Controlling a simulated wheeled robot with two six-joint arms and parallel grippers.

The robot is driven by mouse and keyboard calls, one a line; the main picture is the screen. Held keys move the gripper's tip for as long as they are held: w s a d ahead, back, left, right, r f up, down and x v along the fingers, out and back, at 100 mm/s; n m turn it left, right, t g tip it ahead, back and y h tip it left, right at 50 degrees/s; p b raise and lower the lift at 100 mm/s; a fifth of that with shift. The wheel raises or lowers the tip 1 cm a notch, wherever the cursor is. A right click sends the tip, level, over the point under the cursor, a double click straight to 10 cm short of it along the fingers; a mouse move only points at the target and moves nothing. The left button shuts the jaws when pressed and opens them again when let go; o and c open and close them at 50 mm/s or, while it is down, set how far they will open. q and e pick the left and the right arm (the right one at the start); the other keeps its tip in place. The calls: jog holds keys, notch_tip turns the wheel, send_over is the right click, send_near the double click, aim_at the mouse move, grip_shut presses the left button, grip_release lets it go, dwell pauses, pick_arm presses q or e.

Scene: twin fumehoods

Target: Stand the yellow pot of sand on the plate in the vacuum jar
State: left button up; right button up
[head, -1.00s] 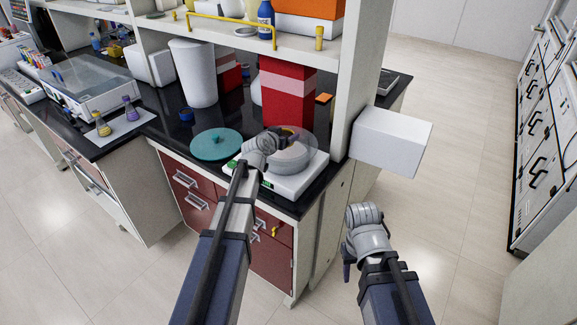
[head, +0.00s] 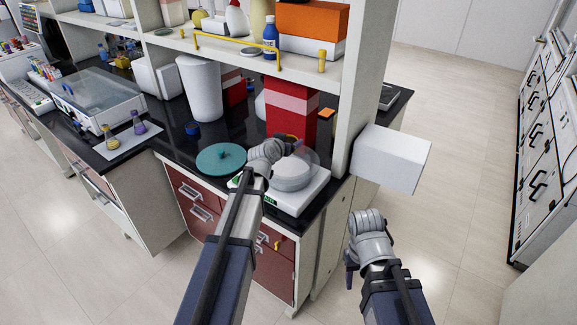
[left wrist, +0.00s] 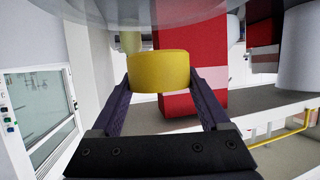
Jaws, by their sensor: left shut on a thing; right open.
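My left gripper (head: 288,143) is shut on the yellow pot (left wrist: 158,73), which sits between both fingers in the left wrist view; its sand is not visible. In the head view the wrist hides most of the pot. The clear vacuum jar (head: 296,176) stands on a white base on the black counter. The gripper is at the jar's far upper-left side; a clear curved surface crosses the top of the left wrist view. I cannot tell the pot's height over the jar. The plate inside is not clear to see. My right gripper (head: 351,258) is open, away from the counter, its fingers mostly hidden.
A teal lid (head: 220,158) lies on the counter left of the jar. A red box (head: 289,112) stands behind the jar. A shelf post (head: 355,90) and a white box (head: 391,158) stand to the right. A shelf with a yellow rail (head: 225,47) hangs above.

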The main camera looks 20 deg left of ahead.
aim_at(277, 181)
pick_arm(q)
notch_tip(277, 181, down, 6)
jog(key=b, duration=0.5)
jog(key=shift+f+b, duration=0.1)
jog(key=shift+b, duration=0.25)
notch_tip(277, 181, down, 4)
jog(key=b, duration=0.3)
jog(key=shift+r, duration=0.2)
jog(key=shift+b, duration=0.3)
jog(key=shift+f, duration=0.15)
jog(key=o, duration=1.3)
jog(key=shift+s+r, duration=0.3)
jog(key=shift+r, duration=0.1)
jog(key=p+v, duration=0.4)
jog(key=v, duration=0.7)
jog(key=shift+s+p, duration=0.2)
jog(key=shift+p, duration=0.15)
